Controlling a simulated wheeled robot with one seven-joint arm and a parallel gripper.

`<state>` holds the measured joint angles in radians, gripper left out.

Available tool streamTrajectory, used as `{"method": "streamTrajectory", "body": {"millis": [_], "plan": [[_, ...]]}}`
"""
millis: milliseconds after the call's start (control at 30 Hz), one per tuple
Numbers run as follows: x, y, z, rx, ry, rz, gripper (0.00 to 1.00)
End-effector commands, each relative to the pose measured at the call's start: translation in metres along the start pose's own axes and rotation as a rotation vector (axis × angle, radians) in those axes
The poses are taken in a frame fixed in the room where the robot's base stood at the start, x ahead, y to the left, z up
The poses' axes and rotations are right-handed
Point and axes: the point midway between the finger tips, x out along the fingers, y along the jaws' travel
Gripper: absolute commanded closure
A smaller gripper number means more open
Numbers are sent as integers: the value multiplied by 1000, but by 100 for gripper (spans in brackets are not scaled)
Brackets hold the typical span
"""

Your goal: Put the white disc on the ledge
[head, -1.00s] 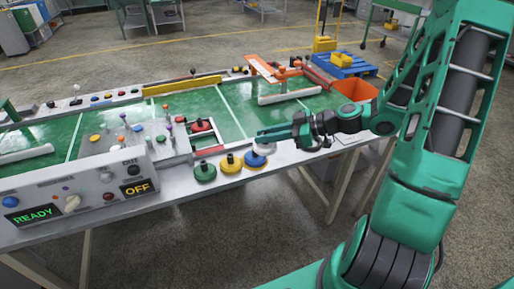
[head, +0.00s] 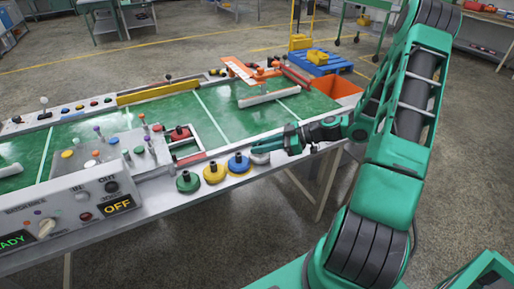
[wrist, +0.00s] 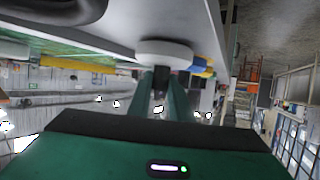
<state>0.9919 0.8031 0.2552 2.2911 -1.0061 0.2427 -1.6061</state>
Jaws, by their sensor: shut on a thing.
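The white disc (head: 260,158) is at the right end of a row of discs along the front ledge (head: 140,213) of the table, just right of the blue disc (head: 238,163). My gripper (head: 264,148) reaches in from the right and partly covers it. The wrist view looks upside down. There the white disc (wrist: 165,53) lies against or very close to the pale ledge (wrist: 140,22), and I cannot tell whether they touch. My fingers (wrist: 160,90) are shut on its dark knob.
The yellow disc (head: 213,174) and green disc (head: 187,182) stand farther left on the ledge. A control box (head: 80,200) reading OFF sits left of them. An orange bin (head: 337,91) is at the table's right end.

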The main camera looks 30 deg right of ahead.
Motion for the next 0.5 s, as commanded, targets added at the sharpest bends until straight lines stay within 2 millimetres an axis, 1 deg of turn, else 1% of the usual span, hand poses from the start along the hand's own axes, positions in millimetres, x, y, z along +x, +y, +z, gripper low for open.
{"method": "streamTrajectory", "body": {"millis": [67, 367, 400, 433, 467, 500], "plan": [[0, 0, 3, 0, 1, 2, 100], [-1, 1, 6, 1, 0, 4, 100], [-1, 2, 6, 1, 0, 5, 75], [-2, 2, 6, 1, 0, 5, 68], [-2, 2, 6, 1, 0, 5, 63], [-2, 2, 6, 1, 0, 5, 63]]}}
